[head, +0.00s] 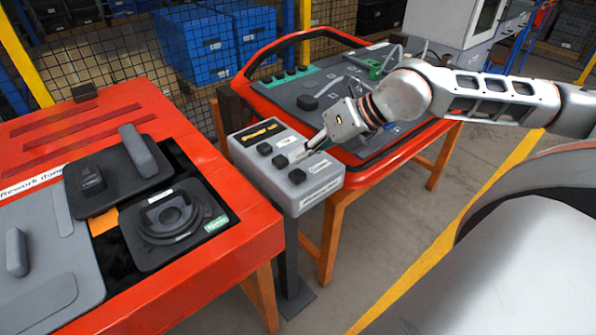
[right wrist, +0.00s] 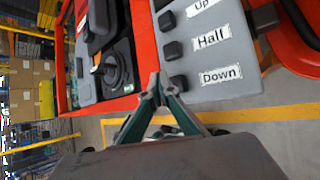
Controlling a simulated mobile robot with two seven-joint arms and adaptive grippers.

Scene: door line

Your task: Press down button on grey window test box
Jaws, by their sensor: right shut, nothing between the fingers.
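The grey window test box (head: 250,172) stands on a post between two red tables in the head view. It carries a column of dark square buttons, and its labels Up, Half and Down read clearly in the right wrist view. The Down button (head: 297,176) is the nearest one; it also shows in the right wrist view (right wrist: 179,82), beside its label (right wrist: 220,76). My right gripper (head: 301,156) is shut and empty, low over the box. Its fingertips (right wrist: 160,82) appear just beside the Down button in the wrist view; I cannot tell whether they touch anything. My left gripper is out of view.
A red table (head: 235,235) with black parts stands at the left. Another red-framed table (head: 375,174) with a dark panel stands behind the box, under my right arm. Blue bins (head: 200,45) sit behind a mesh fence.

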